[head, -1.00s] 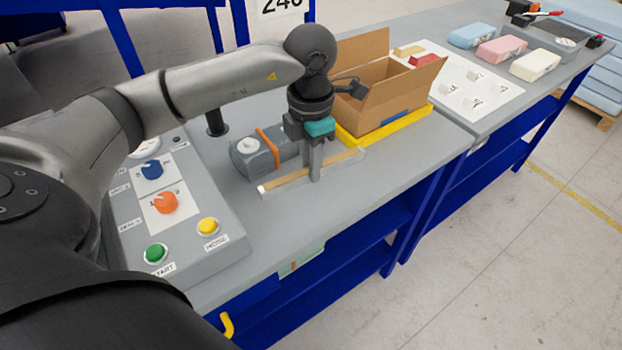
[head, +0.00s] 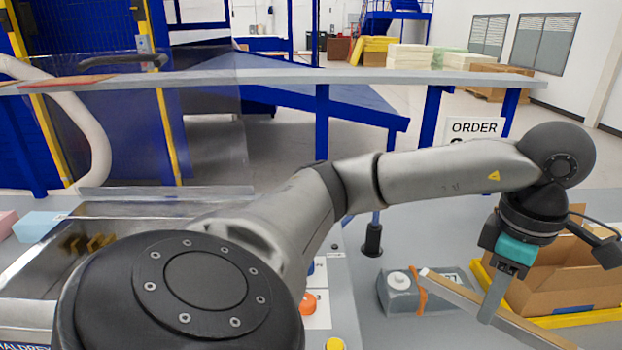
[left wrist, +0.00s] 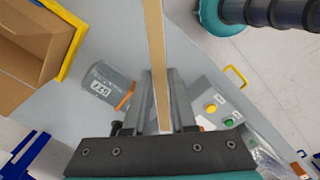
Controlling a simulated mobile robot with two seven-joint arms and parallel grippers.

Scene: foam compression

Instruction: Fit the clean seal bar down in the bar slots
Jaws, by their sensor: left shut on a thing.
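The seal bar (head: 450,289) is a long thin strip with a tan top face and a grey side. My left gripper (head: 490,315) is shut on it, and it slants across the head view at lower right. In the left wrist view the bar (left wrist: 155,50) runs between the two fingers of my left gripper (left wrist: 161,100), and its far part leaves the top edge. Its exact height over the table is hard to tell. A metal chamber (head: 35,285) with shiny walls lies at left, partly behind my arm. I cannot make out the bar slots. My right gripper is not in view.
A grey device (head: 397,292) with an orange strap sits beside the bar. An open cardboard box (head: 565,285) on a yellow-edged base (head: 580,318) stands at right. A black post (head: 372,240) rises from the table. A control panel with an orange knob (head: 307,303) is partly behind my arm.

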